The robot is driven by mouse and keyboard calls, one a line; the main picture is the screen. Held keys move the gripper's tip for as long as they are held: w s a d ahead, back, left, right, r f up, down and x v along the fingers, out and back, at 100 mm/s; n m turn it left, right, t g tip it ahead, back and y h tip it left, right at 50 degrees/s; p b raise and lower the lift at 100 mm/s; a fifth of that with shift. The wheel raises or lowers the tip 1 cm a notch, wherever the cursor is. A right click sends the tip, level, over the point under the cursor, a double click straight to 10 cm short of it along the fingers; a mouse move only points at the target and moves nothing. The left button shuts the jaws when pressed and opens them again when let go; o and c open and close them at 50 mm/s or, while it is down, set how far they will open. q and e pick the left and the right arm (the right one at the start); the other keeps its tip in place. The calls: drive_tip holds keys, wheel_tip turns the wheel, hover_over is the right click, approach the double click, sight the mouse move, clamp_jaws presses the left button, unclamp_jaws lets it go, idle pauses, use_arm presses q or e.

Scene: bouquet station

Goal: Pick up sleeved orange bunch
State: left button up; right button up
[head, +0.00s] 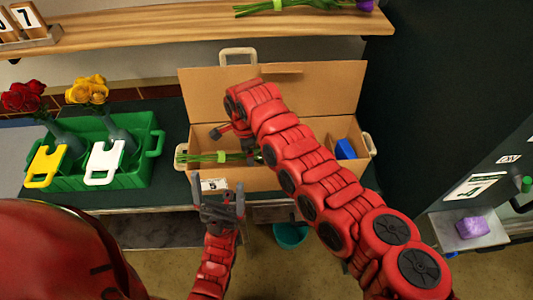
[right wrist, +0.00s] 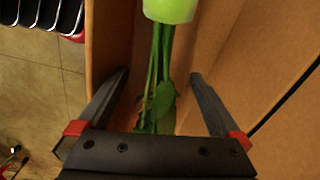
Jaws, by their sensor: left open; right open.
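A bunch of green stems (head: 205,158) with a light green band lies in the open cardboard box (head: 335,172). Its flower heads are hidden behind my right arm, so I cannot see whether they are orange. In the right wrist view, the stems (right wrist: 158,75) run between the fingers of my right gripper (right wrist: 157,80), below a light green wrap (right wrist: 170,9). That gripper is open, with gaps on both sides of the stems. My left gripper (head: 221,200) is open and empty in front of the box, near a small numbered card (head: 213,184).
A green crate (head: 145,177) on the left holds red roses (head: 22,96) and yellow roses (head: 88,90) in vases, with yellow and white tags. A blue object (head: 345,149) is at the box's right. A wooden shelf (head: 160,30) with a purple flower spans the back.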

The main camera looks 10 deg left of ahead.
wheel_tip(320, 180, down, 4)
drive_tip(key=shift+r, duration=0.2)
clamp_jaws()
idle(0.4)
